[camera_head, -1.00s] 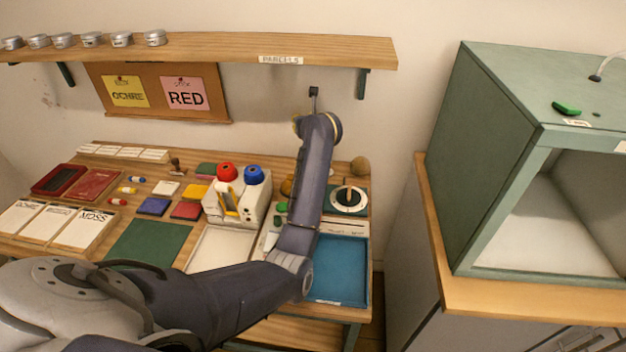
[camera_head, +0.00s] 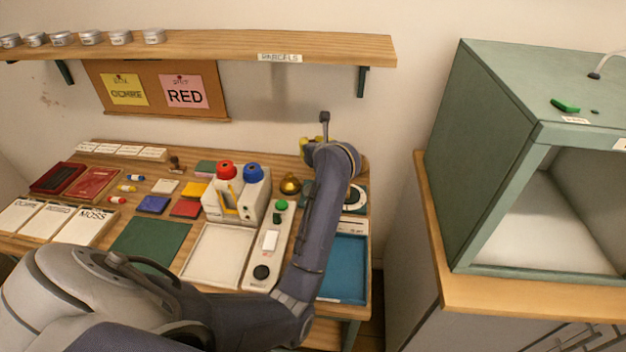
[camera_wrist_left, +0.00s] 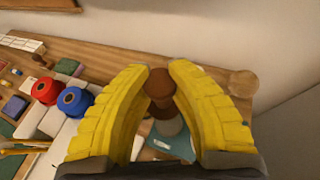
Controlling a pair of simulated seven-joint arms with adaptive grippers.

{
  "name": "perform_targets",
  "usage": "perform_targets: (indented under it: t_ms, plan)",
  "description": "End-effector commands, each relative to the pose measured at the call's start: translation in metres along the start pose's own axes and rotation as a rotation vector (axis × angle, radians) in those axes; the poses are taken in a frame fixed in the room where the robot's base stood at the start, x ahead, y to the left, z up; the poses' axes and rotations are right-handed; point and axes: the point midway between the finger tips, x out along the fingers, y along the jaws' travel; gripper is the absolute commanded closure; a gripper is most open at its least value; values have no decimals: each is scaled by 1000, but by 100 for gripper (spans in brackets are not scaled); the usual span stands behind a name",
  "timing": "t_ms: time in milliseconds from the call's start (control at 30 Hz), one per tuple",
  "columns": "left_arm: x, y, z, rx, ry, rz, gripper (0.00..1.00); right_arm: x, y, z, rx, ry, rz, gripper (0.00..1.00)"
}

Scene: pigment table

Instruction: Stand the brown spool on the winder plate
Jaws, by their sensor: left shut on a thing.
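My left gripper (camera_wrist_left: 160,85) has two yellow fingers shut on the brown spool (camera_wrist_left: 160,88), which looks upright between the fingertips. In the wrist view a grey round piece on a teal base shows beyond the spool; I cannot tell whether they touch. In the head view my left gripper (camera_head: 315,142) shows only in part behind my wrist, and the spool is hidden there. The winder plate (camera_head: 359,199), dark and white, sits at the right end of the table, partly covered by my left arm. My right gripper is not in view.
A blue tray (camera_head: 345,288) lies in front of the winder. Left of my arm stand a gold pot (camera_head: 290,185), a white control panel (camera_head: 254,277) and a white machine (camera_head: 250,205) with red and blue tops. A round wooden piece (camera_wrist_left: 243,83) is right of the gripper.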

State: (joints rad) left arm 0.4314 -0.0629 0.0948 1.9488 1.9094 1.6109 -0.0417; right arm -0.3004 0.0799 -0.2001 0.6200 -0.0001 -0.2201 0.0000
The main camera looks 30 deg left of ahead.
Motion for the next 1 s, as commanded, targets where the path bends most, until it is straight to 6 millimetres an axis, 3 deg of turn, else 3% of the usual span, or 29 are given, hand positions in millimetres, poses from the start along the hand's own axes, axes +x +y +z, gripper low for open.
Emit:
perform_targets:
  t_ms: [100, 333, 667, 1000]
  plan:
    - [11, 0, -26, 7, 2, 2, 100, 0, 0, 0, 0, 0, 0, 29]
    - [28, -1, -64, 4, 0, 1, 100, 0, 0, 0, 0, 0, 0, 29]
    - [36, -1, -83, 0, -1, 0, 100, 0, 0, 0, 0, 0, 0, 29]
    - [51, -2, -117, 2, -1, -1, 100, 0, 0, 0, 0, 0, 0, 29]
